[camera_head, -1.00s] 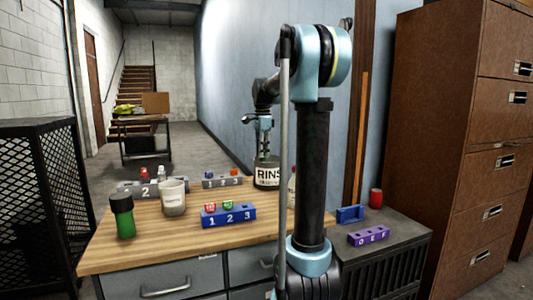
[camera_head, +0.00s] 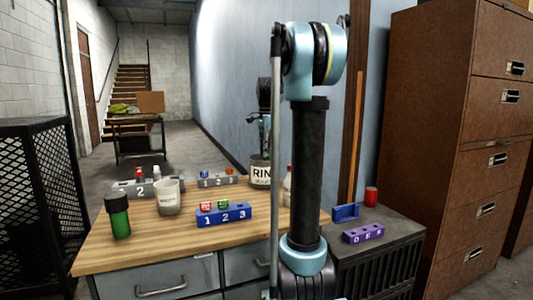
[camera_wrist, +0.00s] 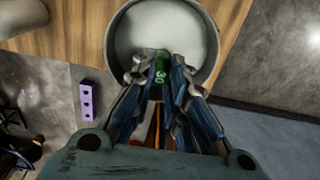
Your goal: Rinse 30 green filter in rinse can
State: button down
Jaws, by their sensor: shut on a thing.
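The rinse can (camera_head: 260,173) stands at the back right of the wooden workbench. Its white label reads "RIN", with the rest hidden behind my arm. My gripper (camera_head: 264,150) points down at the can and is partly hidden by my arm's rod. In the wrist view, my gripper (camera_wrist: 160,75) is shut on the green filter (camera_wrist: 160,68), which shows the number 30. The filter overlaps the lower middle of the round rinse can opening (camera_wrist: 132,88), with pale contents behind it. I cannot tell whether its far end is below the rim.
A blue 1-2-3 rack (camera_head: 224,216) with red and green pieces, a pale cup (camera_head: 168,199) and a green bottle (camera_head: 118,217) stand on the workbench (camera_head: 160,243). A red-capped bottle (camera_head: 288,187) is right of the can. A purple rack (camera_head: 363,233) sits on the side cabinet.

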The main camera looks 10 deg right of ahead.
jog(key=shift+s+a, duration=0.15)
jog(key=shift+a, duration=0.55)
notch_tip(320, 180, up, 13)
dwell(0.9)
dwell(0.3)
